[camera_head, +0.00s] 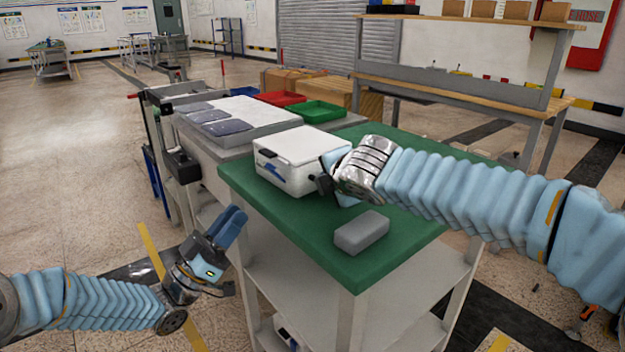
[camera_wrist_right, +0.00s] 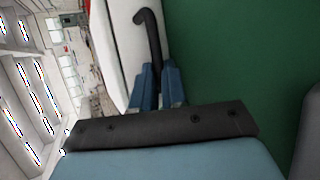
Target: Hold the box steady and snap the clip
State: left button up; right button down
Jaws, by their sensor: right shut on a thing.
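The white box (camera_head: 292,158) stands on the green worktop, its lid lying flat. Its front carries a blue mark, with a small dark part at the left of the lid. My right gripper (camera_head: 322,184) is at the box's right end. In the right wrist view its blue fingers (camera_wrist_right: 159,86) are shut on a black curved handle (camera_wrist_right: 149,32) beside the white box (camera_wrist_right: 126,42). I cannot make out the clip for certain. My left gripper (camera_head: 230,226) is off the table's left edge, apart from the box, with its blue fingers close together; their gap is unclear.
A grey block (camera_head: 361,232) lies on the green worktop (camera_head: 290,228) near the front. Behind the box is a grey stand (camera_head: 275,118) with dark plates, near red (camera_head: 281,98) and green (camera_head: 318,111) trays. Some worktop left of the block is clear.

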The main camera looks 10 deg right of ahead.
pick_arm(q)
jog(key=shift+a+f+n, duration=0.15)
jog(key=shift+a+n, duration=0.05)
jog(key=shift+n, duration=0.5)
jog(key=shift+c, duration=1.1)
jog(key=shift+s+a+f+n, duration=0.2)
jog(key=shift+n, duration=0.8)
grip_shut()
jog(key=a+n, duration=0.1)
jog(key=n, duration=0.3)
jog(key=s+a+f+n, duration=0.1)
jog(key=n, duration=0.4)
jog(key=f+n, duration=0.1)
jog(key=n, duration=0.3)
jog(key=shift+s+a+f+n, duration=0.15)
jog(key=shift+s+a+n, duration=0.15)
jog(key=shift+s+a, duration=0.1)
